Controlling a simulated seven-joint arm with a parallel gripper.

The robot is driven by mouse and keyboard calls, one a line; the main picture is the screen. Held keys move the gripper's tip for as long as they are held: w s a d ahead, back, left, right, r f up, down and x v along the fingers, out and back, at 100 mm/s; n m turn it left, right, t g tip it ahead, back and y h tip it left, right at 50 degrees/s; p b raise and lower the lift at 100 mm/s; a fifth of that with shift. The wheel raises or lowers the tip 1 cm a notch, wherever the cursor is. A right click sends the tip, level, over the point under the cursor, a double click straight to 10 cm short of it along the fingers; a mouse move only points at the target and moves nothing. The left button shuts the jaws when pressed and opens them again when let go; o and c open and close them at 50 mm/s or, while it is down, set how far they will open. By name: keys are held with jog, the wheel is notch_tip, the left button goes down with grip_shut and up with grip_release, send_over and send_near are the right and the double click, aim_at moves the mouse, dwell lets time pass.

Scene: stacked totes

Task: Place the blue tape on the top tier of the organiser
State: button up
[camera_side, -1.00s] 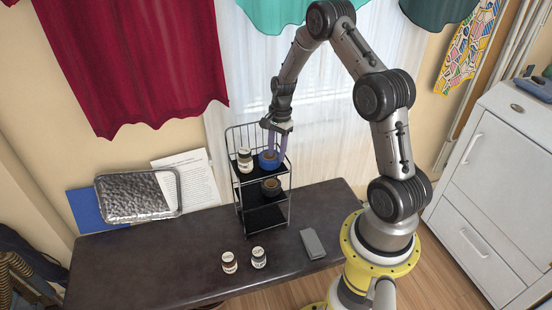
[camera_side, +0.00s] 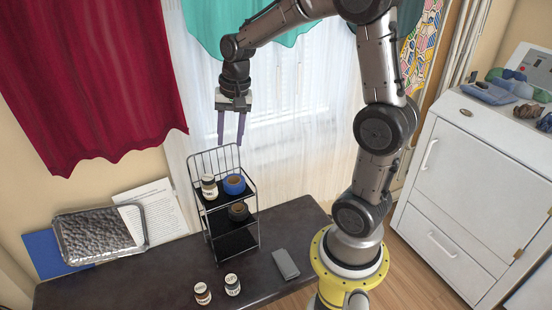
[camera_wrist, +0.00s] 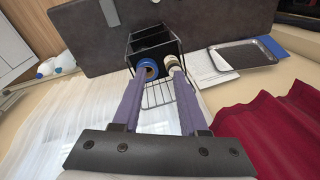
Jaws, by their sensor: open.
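The blue tape (camera_side: 234,184) is a blue roll lying on the top tier of the black wire organiser (camera_side: 232,243), to the right of a white-labelled jar (camera_side: 209,187). My gripper (camera_side: 231,142) is open and empty above the organiser, clear of the tape. In the wrist view the blue tape (camera_wrist: 148,64) shows beyond the open fingers of my gripper (camera_wrist: 160,82), beside the jar (camera_wrist: 171,63). A brown roll (camera_side: 239,211) sits on the middle tier. The bottom tier looks empty.
Two jars (camera_side: 202,293) (camera_side: 232,284) and a grey box (camera_side: 285,264) stand on the dark table (camera_side: 130,285). A metal tray (camera_side: 100,240) leans at the back left near papers (camera_side: 155,222). A white cabinet (camera_side: 470,180) stands at the right.

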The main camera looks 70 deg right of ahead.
jog(key=s+a+r+n+t, duration=0.1)
jog(key=s+a+r+n, duration=0.1)
jog(key=s+a+n, duration=0.4)
jog(key=s+a+r+n+t, duration=0.2)
jog(key=s+a+n, duration=0.4)
jog(key=s, duration=0.4)
jog(key=shift+s+r+t, duration=0.3)
jog(key=shift+s+r, duration=0.1)
jog(key=shift+r, duration=0.15)
